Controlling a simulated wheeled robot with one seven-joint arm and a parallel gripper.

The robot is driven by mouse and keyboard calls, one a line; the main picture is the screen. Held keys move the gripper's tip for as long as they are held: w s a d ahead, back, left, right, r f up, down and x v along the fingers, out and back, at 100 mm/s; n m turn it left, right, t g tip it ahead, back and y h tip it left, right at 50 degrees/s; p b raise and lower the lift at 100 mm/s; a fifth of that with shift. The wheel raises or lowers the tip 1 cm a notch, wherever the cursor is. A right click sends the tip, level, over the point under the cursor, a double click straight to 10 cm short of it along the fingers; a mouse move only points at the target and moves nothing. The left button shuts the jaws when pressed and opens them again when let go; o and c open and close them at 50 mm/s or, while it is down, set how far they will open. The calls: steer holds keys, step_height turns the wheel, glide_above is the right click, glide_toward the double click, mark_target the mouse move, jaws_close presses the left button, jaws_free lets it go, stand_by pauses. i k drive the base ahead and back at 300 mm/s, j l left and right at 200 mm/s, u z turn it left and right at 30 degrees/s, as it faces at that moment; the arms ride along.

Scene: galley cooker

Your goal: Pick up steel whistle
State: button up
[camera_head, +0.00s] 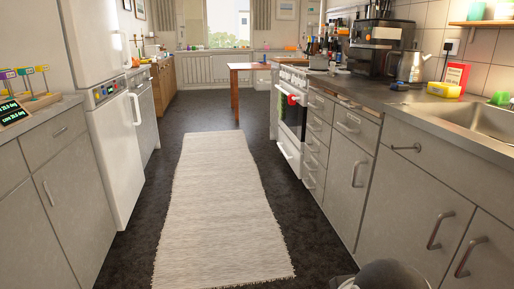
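I cannot make out a steel whistle anywhere in the head view. Small items on the far counters are too small to tell apart. A steel kettle (411,66) stands on the right counter beside a dark coffee machine (377,48). My gripper's fingers do not show. A dark rounded part at the bottom edge, right of the middle, seems to be mine.
A pale rug (215,205) lies along the clear aisle. Grey cabinets (405,195) and a white oven (291,115) line the right; a white fridge (105,110) stands left. A sink (480,119), yellow package (444,89) and wooden table (240,70) also show.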

mark_target(332, 73)
steer(key=i+z, duration=0.1)
steer(key=i, duration=0.55)
steer(key=i+j+z, duration=0.1)
steer(key=i, duration=0.6)
steer(key=i+j+z, duration=0.1)
steer(key=i, duration=0.55)
steer(key=j, duration=0.1)
